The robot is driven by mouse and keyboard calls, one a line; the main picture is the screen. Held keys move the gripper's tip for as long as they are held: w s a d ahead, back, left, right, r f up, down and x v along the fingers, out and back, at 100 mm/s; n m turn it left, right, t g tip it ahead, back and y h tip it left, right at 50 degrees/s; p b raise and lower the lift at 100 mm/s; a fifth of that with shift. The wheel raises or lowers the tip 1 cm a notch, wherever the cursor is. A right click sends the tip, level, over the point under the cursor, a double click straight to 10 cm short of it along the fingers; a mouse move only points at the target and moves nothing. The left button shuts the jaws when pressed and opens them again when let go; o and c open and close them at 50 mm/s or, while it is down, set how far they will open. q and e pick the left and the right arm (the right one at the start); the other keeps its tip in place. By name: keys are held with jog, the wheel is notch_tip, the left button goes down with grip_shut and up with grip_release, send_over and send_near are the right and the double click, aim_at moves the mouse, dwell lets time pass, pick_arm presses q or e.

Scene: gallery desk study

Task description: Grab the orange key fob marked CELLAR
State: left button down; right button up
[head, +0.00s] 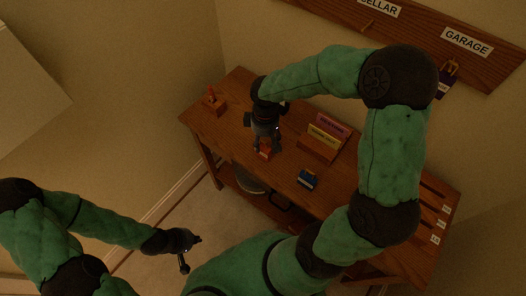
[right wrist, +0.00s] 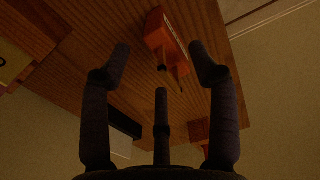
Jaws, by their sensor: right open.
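An orange key fob (head: 264,152) lies on the wooden desk just by my right gripper (head: 263,141). In the right wrist view the fob (right wrist: 164,32) shows beyond the open fingers, between their tips, with its key part pointing toward the palm. My right gripper (right wrist: 160,62) is open and empty. Any marking on the fob is too dark and small to read. My left gripper (head: 191,252) is off the desk's front left, above the floor, with its fingers apart and nothing seen in them. The wall rack (head: 410,40) carries a partly cut-off CELLAR label (head: 379,8).
A blue fob (head: 308,179) lies further right on the desk (head: 232,128). Behind it stands a holder with coloured cards (head: 325,139). A small red-orange item (head: 214,101) sits at the desk's left end.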

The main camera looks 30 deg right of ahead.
aim_at(264, 145)
jog(key=f+b, duration=0.1)
jog(key=f, duration=0.1)
jog(key=f+b, duration=0.1)
jog(key=f, duration=0.2)
jog(key=shift+s+a, duration=0.1)
jog(key=shift+a, duration=0.1)
jog(key=shift+r, duration=0.1)
grip_shut()
